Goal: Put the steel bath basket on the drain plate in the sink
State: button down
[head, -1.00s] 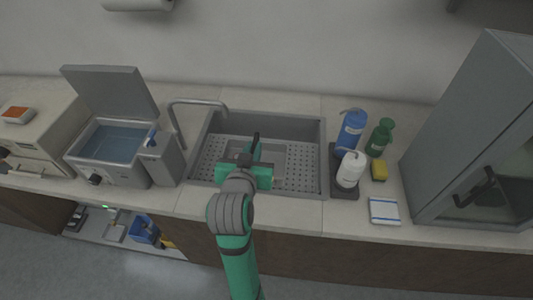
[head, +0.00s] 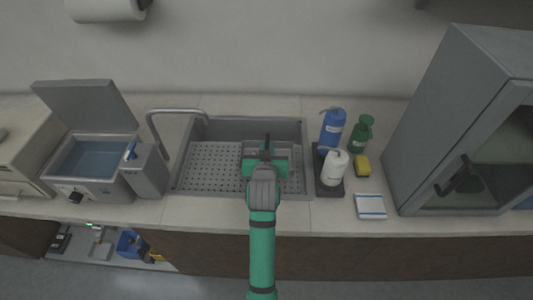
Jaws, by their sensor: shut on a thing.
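The steel bath basket (head: 282,150) is a small grey rectangular shape, partly hidden by my green gripper (head: 266,152). My gripper is shut on it, over the right part of the sink (head: 225,128). The perforated drain plate (head: 208,166) covers the sink floor, and its holes show clearly to the left of the basket. The fingertips are hard to make out. I cannot tell whether the basket touches the plate or hangs above it.
A water bath (head: 95,160) with its lid up stands left of the sink, beside the tap (head: 176,111). Blue (head: 332,128), green (head: 361,135) and white (head: 335,168) bottles, a yellow sponge (head: 362,166) and a grey cabinet (head: 450,120) stand to the right.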

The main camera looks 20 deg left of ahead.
jog(key=shift+w+a+f, duration=0.1)
jog(key=shift+f, duration=1.55)
jog(key=shift+f, duration=0.15)
jog(key=c, duration=1.8)
grip_release()
jog(key=shift+r, duration=0.2)
jog(key=v, duration=1.2)
jog(key=shift+w, duration=0.1)
